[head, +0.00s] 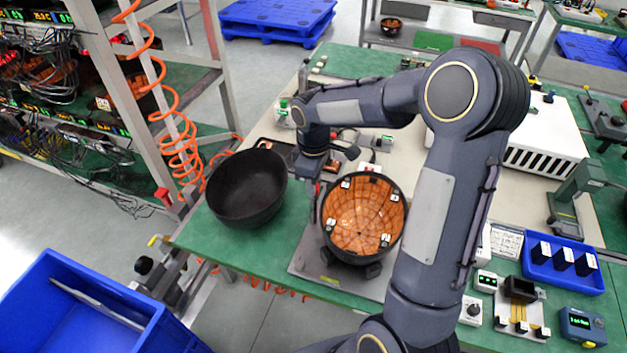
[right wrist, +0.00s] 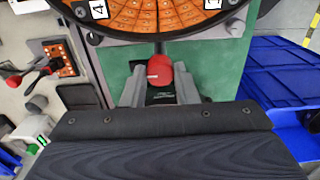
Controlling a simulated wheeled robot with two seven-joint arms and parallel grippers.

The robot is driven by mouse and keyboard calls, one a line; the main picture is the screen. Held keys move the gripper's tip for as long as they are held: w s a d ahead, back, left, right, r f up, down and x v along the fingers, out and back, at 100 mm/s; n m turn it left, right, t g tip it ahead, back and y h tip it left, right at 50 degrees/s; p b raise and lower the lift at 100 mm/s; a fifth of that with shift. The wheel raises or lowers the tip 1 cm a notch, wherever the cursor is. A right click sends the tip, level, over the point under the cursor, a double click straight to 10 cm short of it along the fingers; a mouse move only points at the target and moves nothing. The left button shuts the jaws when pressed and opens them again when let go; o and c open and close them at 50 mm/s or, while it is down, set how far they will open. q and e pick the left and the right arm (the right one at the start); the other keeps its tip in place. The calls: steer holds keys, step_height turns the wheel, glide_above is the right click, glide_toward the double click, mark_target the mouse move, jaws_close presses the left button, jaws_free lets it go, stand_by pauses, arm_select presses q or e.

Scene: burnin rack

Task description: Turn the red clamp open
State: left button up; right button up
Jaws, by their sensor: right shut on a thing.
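In the right wrist view the red clamp (right wrist: 159,72) has a rounded red end on a dark stem, below the rim of the round orange-lined fixture (right wrist: 165,14). My right gripper (right wrist: 159,86) has a grey finger on each side of the red end and is shut on it. In the head view my right gripper (head: 317,195) points down at the left edge of the black bowl-shaped fixture with orange tiles (head: 362,215). The clamp cannot be made out there, behind the gripper and wrist. My left gripper is not in view.
An empty black bowl (head: 246,187) stands close left of the fixture on the green table. A blue tray with dark blocks (head: 562,268) and small devices lie at the right. A blue bin (head: 75,310) is at the lower left. A rack with orange coiled cables stands behind it.

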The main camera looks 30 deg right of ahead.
steer(key=shift+r, duration=0.1)
stand_by(0.3)
steer(key=o, duration=1)
step_height(320, 180, up, 7)
steer(key=shift+r+b, duration=0.1)
steer(key=shift+b, duration=0.3)
steer(key=shift+r, duration=0.3)
